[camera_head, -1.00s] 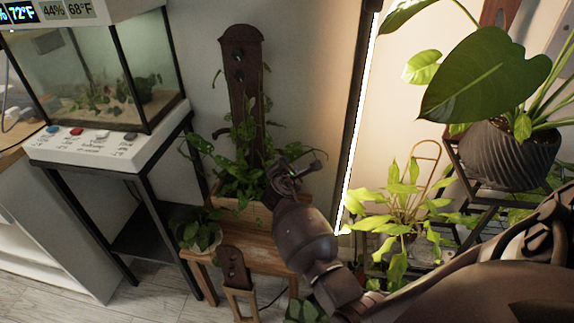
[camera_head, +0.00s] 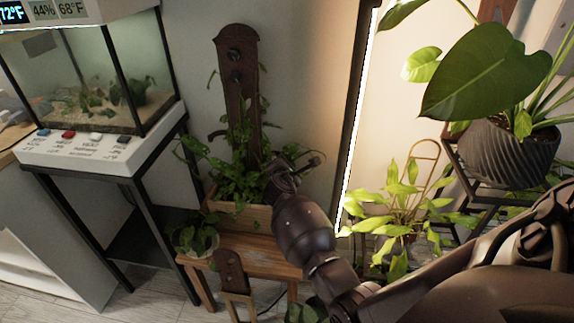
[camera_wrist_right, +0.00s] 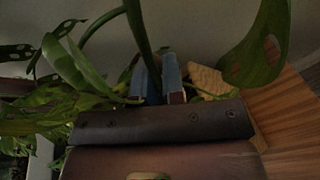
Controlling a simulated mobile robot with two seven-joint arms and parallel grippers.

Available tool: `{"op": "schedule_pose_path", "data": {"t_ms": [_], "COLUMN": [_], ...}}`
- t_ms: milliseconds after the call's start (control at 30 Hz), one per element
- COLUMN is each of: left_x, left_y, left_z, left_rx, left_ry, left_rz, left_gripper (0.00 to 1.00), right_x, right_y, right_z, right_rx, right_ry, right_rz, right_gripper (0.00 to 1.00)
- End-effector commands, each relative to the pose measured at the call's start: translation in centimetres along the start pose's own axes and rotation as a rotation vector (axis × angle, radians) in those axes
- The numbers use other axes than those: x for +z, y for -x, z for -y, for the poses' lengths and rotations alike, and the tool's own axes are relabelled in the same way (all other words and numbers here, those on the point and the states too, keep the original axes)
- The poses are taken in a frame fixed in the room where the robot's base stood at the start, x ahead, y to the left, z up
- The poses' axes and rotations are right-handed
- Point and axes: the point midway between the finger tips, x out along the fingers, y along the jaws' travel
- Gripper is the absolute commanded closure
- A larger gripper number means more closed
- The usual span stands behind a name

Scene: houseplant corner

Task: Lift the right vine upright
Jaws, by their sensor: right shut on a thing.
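A leafy green potted plant (camera_head: 240,183) grows in a wooden planter box (camera_head: 235,213) around a tall dark brown post (camera_head: 240,85). My right gripper (camera_head: 291,166) is at the right side of this plant, just above the box. In the right wrist view its two blue-padded fingers (camera_wrist_right: 160,78) are shut on the green stem of the right vine (camera_wrist_right: 138,35). The stem runs upward from between the fingers, with large leaves around it. In the head view the gripper and the plant's leaves hide the stem's lower part. My left gripper is not in view.
The box stands on a wooden bench (camera_head: 255,252) with a small potted plant (camera_head: 195,238). A glass terrarium (camera_head: 95,85) on a black stand is at left. A lit light strip (camera_head: 356,130) and a shelf with potted plants (camera_head: 510,150) are at right.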

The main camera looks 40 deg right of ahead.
Motion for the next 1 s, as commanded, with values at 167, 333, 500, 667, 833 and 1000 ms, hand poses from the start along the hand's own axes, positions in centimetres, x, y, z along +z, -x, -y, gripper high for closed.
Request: {"op": "schedule_pose_path", "data": {"t_ms": [167, 333, 500, 667, 833, 1000], "left_x": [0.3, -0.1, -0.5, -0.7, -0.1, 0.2], "left_y": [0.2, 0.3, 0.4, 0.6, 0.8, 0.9], "left_z": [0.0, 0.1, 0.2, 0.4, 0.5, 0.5], "left_rx": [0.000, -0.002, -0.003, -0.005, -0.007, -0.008], "left_ry": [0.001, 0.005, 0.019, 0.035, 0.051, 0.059], "left_rz": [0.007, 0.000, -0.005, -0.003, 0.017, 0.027], "left_gripper": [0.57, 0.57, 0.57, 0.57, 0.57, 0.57], "right_x": [0.0, 0.0, 0.1, -0.2, -0.9, -1.8], "right_y": [0.0, 0.1, 0.4, 0.7, 0.9, 1.0], "right_z": [0.0, -0.6, -2.1, -4.0, -5.7, -6.9], "right_rx": [0.000, -0.004, -0.016, -0.037, -0.063, -0.086], "right_ry": [0.001, 0.027, 0.102, 0.211, 0.337, 0.450], "right_rz": [0.000, 0.005, 0.021, 0.045, 0.070, 0.092], "right_gripper": [1.00, 1.00, 1.00, 1.00, 1.00, 1.00]}}
